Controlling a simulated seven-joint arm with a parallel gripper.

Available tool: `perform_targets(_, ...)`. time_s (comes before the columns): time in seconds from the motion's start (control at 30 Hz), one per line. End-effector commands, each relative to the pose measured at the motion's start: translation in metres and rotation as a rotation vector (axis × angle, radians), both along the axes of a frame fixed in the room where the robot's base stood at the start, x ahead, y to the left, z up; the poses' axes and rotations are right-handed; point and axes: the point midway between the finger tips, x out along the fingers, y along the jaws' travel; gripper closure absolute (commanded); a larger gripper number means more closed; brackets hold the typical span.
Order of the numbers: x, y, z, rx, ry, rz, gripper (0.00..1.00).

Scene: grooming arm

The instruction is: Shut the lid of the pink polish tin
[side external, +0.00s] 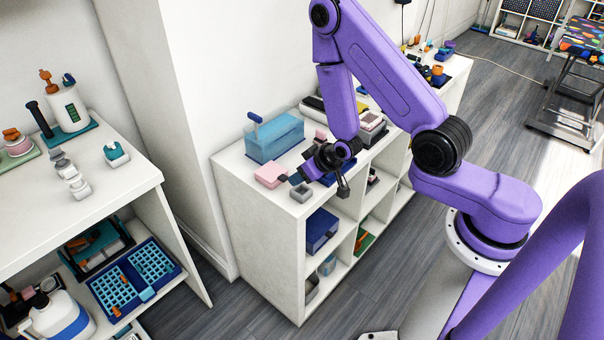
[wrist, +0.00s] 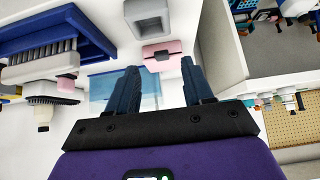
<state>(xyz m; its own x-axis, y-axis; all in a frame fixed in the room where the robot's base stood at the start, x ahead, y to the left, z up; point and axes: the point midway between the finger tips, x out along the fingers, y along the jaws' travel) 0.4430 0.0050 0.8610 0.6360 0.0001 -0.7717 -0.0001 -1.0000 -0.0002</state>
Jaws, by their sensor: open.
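The pink polish tin (side external: 271,175) sits on top of the white shelf unit, near its left front edge. In the wrist view the tin (wrist: 163,49) appears just past and between my fingertips, with a small dark mark on it. I cannot tell how far its lid stands open. My gripper (side external: 297,181) is just right of the tin in the side external view, low over the shelf top. In the wrist view my gripper (wrist: 158,66) is open, with nothing between its two dark blue fingers.
A grey square cup (side external: 301,193) stands close beside the tin; it also shows in the wrist view (wrist: 135,19). A translucent blue box (side external: 275,140) stands behind the tin. A blue tray (wrist: 62,32) with brushes lies left in the wrist view. The shelf's front edge is near.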

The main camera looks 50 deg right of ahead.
Motion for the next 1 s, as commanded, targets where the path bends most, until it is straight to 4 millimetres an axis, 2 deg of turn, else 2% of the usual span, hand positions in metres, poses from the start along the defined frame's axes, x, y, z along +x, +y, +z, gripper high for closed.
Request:
perform_targets(0.03,0.000,0.000,0.000,0.000,0.000,0.000,0.55)
perform_targets(0.17,0.004,0.000,-0.001,-0.001,0.010,0.001,0.98)
perform_targets(0.2,0.006,0.000,-0.002,-0.002,0.021,0.001,1.00)
perform_targets(0.4,0.030,-0.002,-0.007,-0.006,0.133,0.003,1.00)
perform_targets(0.57,0.049,-0.004,-0.002,-0.009,0.251,0.002,1.00)
perform_targets(0.77,0.069,-0.004,0.020,-0.009,0.397,-0.001,1.00)
perform_targets(1.0,0.081,-0.002,0.065,-0.005,0.570,-0.002,1.00)
